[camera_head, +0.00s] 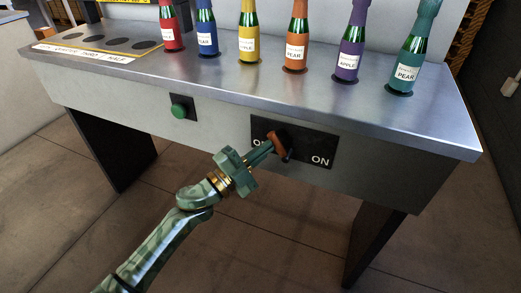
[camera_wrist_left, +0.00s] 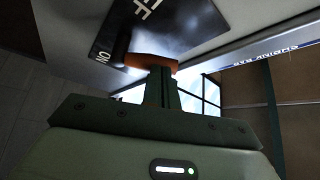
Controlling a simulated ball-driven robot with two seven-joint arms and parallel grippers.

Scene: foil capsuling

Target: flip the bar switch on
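The bar switch is an orange-brown bar (camera_head: 279,145) on a black plate (camera_head: 321,146) on the bench's front panel. The bar stands close to upright, slightly tilted. "ON" is printed at the plate's right; the label at the left is partly hidden by my gripper. My left gripper (camera_head: 270,148) comes from the lower left with its fingertips at the bar. In the left wrist view its fingers (camera_wrist_left: 162,84) are together, and the bar (camera_wrist_left: 150,61) crosses just beyond them. They look in contact, but I cannot tell whether the bar is between them. My right gripper is out of view.
A green button (camera_head: 180,110) is on the panel left of the switch. Several foil-topped bottles, including a teal one (camera_head: 410,60), stand along the metal bench top (camera_head: 300,88). Empty dark round spots are at the top's left. The space before the panel is clear.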

